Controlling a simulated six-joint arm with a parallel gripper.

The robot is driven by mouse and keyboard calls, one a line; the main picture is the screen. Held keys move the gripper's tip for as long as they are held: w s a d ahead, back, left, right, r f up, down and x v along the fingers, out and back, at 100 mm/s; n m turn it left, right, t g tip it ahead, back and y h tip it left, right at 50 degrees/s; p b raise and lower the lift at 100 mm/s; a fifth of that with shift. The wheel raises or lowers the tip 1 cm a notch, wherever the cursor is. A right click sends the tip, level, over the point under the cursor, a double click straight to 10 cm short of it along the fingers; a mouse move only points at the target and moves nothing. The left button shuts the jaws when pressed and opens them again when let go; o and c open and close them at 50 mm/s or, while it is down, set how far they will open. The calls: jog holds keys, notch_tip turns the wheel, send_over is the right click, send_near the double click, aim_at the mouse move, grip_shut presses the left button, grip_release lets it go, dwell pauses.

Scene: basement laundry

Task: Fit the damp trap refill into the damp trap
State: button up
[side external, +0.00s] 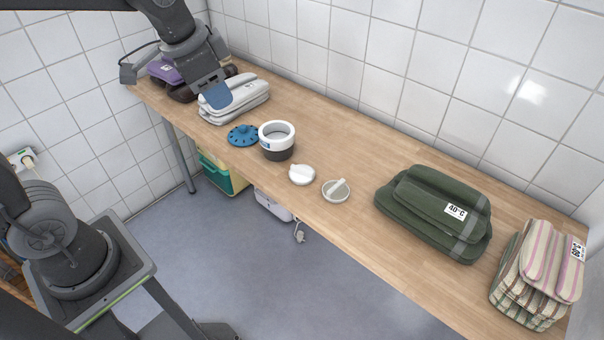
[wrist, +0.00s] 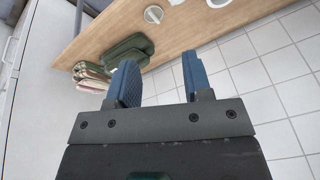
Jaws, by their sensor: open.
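The damp trap appears to be the round pot (side external: 277,140) with a white upper ring, blue mark and dark grey base, standing upright with its top open. A blue notched lid (side external: 243,135) lies just left of it. Right of the pot are a white round piece with a raised tab (side external: 301,174) and a shallow round dish with a pale bar across it (side external: 336,190); I cannot tell which is the refill. My gripper (side external: 216,96) is above the grey-white towels, left of the pot. In the wrist view my gripper (wrist: 158,77) is open and empty.
Grey-white folded towels (side external: 234,98) lie under my gripper, with purple and brown ones (side external: 165,72) behind. Green towels (side external: 437,212) and striped towels (side external: 541,270) stand at the right. The wooden counter (side external: 345,135) is clear along the tiled wall; its front edge is near the small pieces.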

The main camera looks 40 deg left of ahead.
jog(key=w+f+m+g, duration=0.2)
jog(key=w+f+m, duration=0.25)
jog(key=w, duration=0.55)
jog(key=m+g, duration=0.2)
jog(key=m, duration=0.4)
send_over(302, 169)
jog(key=f, duration=2.6)
jog(key=shift+s+f, duration=0.15)
jog(key=shift+s, duration=0.15)
jog(key=shift+w+f, duration=0.2)
jog(key=shift+f, duration=1.3)
jog(key=shift+w+f, duration=0.2)
jog(key=shift+f, duration=1.3)
grip_shut()
